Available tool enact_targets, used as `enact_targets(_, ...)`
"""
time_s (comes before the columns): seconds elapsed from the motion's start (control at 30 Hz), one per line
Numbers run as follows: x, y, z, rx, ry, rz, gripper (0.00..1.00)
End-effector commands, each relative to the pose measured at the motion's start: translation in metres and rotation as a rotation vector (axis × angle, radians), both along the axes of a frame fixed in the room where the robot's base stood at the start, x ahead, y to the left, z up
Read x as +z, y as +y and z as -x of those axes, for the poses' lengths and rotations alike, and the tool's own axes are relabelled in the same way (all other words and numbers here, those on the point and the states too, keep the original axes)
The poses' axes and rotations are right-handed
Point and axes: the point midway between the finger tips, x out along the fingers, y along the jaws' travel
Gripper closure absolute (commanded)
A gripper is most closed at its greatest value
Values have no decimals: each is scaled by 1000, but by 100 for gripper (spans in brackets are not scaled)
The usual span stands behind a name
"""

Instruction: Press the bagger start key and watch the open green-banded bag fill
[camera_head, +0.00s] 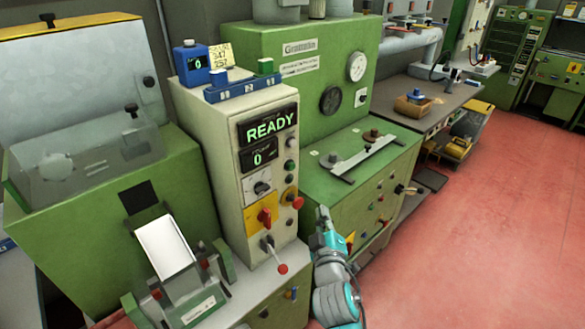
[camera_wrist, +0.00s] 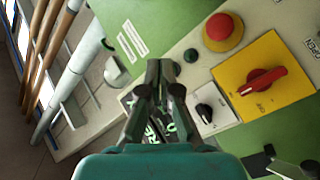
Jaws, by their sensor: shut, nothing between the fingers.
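The bagger's cream control cabinet (camera_head: 215,140) shows a lit READY display (camera_head: 268,124) and a counter reading 0 (camera_head: 258,158). A column of small buttons, including a green button (camera_head: 291,165), runs beside the displays. I cannot read which is the start key. My gripper (camera_head: 322,212) is shut and empty, just right of the cabinet. In the wrist view my gripper (camera_wrist: 162,66) points at the panel, its tips close to a dark button (camera_wrist: 191,55). The fingers hide part of the display.
A red mushroom button (camera_head: 297,202), a red rotary switch (camera_head: 265,216) on yellow and a red-balled lever (camera_head: 282,268) are close by. A green machine (camera_head: 300,75) with a metal bar on its bench stands behind. The red floor at right is clear.

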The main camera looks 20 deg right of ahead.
Motion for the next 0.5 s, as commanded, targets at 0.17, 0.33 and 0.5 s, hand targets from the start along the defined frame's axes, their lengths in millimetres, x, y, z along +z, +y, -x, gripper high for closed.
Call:
enact_targets(0.17, 32, -14, -23, -53, -17, 38, 100)
enact_targets(0.33, 44, -21, -32, -78, -19, 54, 100)
enact_targets(0.5, 47, -22, -33, -83, -20, 57, 100)
